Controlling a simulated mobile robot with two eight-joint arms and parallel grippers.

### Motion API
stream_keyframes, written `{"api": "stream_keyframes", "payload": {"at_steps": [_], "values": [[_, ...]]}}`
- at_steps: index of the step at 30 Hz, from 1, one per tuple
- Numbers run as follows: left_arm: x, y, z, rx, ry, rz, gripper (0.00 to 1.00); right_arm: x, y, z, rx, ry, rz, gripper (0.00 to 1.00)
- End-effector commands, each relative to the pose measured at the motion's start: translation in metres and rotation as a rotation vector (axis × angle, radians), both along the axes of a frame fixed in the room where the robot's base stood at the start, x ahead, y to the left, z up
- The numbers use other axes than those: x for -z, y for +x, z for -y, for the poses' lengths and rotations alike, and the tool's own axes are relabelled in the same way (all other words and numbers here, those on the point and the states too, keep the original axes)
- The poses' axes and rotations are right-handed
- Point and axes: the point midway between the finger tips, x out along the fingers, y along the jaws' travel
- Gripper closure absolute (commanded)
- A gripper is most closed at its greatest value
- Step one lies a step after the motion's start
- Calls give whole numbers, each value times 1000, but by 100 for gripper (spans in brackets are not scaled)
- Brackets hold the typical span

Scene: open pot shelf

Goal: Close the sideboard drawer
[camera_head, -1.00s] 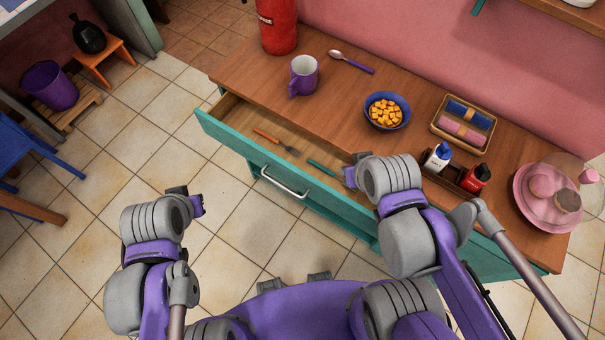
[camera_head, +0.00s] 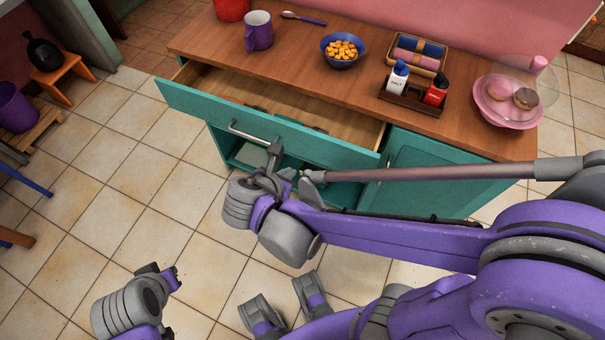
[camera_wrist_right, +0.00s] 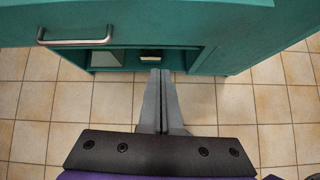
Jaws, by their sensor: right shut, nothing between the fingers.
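The sideboard drawer (camera_head: 195,103) is pulled open, its teal front standing out from the sideboard (camera_head: 440,160). Its metal handle (camera_head: 250,136) is on the front; in the right wrist view the handle (camera_wrist_right: 75,42) lies up and left of my fingers. My right gripper (camera_head: 274,158) is shut and empty, in front of the drawer front and just right of the handle. In the right wrist view its fingertips (camera_wrist_right: 160,73) overlap the open compartment below the drawer; contact cannot be told. My left gripper (camera_head: 172,276) is low at the left, away from the drawer, its jaws unclear.
On the top stand a purple mug (camera_head: 259,36), a blue bowl (camera_head: 341,60), a bottle caddy (camera_head: 411,100) and a pink plate (camera_head: 505,112). Cutlery in the drawer is mostly hidden by its front.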

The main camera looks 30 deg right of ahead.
Motion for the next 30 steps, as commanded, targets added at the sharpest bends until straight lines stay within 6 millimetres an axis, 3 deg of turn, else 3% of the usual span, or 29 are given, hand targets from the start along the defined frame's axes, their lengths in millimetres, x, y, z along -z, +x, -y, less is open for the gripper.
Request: {"api": "stream_keyframes", "payload": {"at_steps": [8,21,30], "values": [[6,0,0,0,0,-2,100,13,11,6,-49,-56,-27,100],[25,-1,0,0,0,-8,100,75,50,58,-46,-54,-25,100],[22,-1,0,0,0,-7,100,71,70,83,-50,-52,-24,100]]}}
